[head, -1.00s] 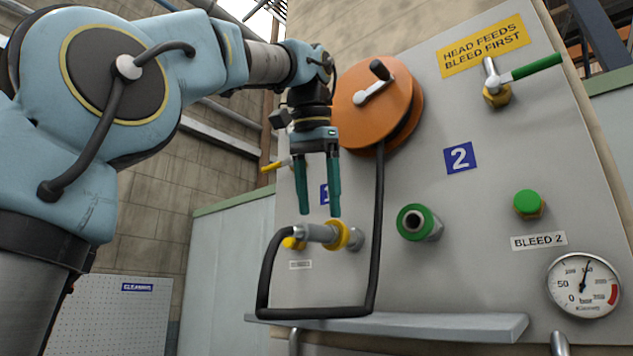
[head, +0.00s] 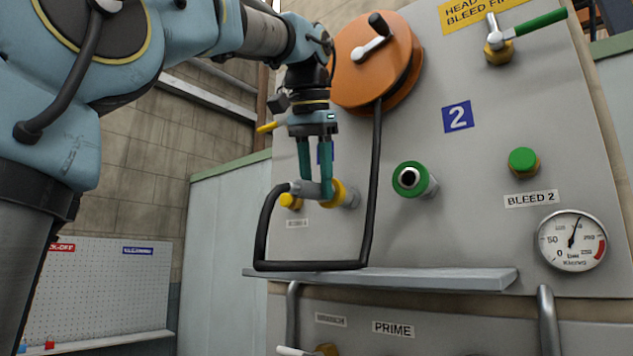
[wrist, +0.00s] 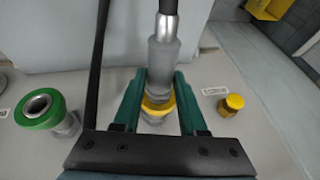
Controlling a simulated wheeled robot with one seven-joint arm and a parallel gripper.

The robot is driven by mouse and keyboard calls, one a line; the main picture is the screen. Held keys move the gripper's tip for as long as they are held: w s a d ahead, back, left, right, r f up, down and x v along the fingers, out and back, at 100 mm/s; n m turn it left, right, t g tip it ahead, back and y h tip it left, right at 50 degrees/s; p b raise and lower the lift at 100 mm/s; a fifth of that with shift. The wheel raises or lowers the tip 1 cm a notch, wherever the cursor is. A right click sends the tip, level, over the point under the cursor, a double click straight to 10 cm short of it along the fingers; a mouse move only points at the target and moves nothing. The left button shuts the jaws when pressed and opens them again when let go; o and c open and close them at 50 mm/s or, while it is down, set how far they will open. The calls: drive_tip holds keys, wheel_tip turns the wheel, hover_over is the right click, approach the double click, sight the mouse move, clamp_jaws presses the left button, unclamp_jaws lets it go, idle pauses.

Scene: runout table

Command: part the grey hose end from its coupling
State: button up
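The grey hose end (head: 306,189) sits in its coupling (head: 338,193), which has a yellow collar, on the panel's left side. In the wrist view the hose end (wrist: 164,60) runs into the yellow-collared coupling (wrist: 157,108) at the middle. My gripper (head: 314,190) points down at the hose end. In the wrist view its teal fingers (wrist: 161,82) stand one on each side of the hose end, near the collar. They look open around it; I cannot tell whether either finger touches it.
The black hose (head: 262,235) loops down over a grey ledge (head: 400,278) and up to an orange reel (head: 365,65). A green-ringed coupling (head: 411,180) is to the right. A gauge (head: 572,241) is at far right.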

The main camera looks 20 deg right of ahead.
clamp_jaws()
idle(0.8)
idle(0.4)
drive_tip(key=shift+a+f, duration=0.1)
drive_tip(key=shift+a, duration=0.05)
idle(0.9)
drive_tip(key=shift+s+a+f+b, duration=0.1)
drive_tip(key=shift+s+a+b, duration=0.15)
drive_tip(key=shift+b, duration=0.2)
drive_tip(key=shift+s+a, duration=0.2)
drive_tip(key=shift+a, duration=0.3)
drive_tip(key=shift+s+a+b, duration=0.55)
drive_tip(key=shift+a+b, duration=0.1)
drive_tip(key=shift+a, duration=0.3)
drive_tip(key=shift+s+a+b, duration=0.5)
drive_tip(key=shift+a+b, duration=0.1)
drive_tip(key=shift+a, duration=0.3)
